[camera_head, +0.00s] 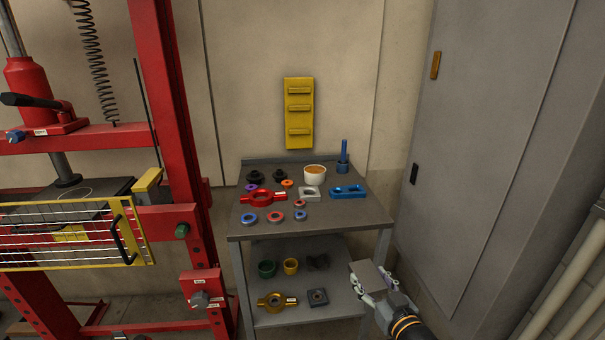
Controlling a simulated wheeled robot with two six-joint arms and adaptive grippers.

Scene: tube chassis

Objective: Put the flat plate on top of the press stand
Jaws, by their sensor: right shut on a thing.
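My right gripper (368,282) is at the lower right, beside the cart's lower shelf. It is shut on a flat grey plate (367,274), which it holds tilted at its fingertips. The red press stand (172,100) fills the left side. Its dark bed (95,189) lies below the press ram, partly hidden by the yellow-framed wire guard (130,228). The plate is well to the right of the stand and apart from it. A small light piece at the bottom edge may be the tip of my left gripper (119,336); its jaws cannot be made out.
A grey cart (340,213) stands between the press and my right gripper. Its top holds rings, a red clamp (262,198), a white cup (314,175) and blue parts. More parts lie on its lower shelf (345,303). A grey cabinet (475,150) stands at right.

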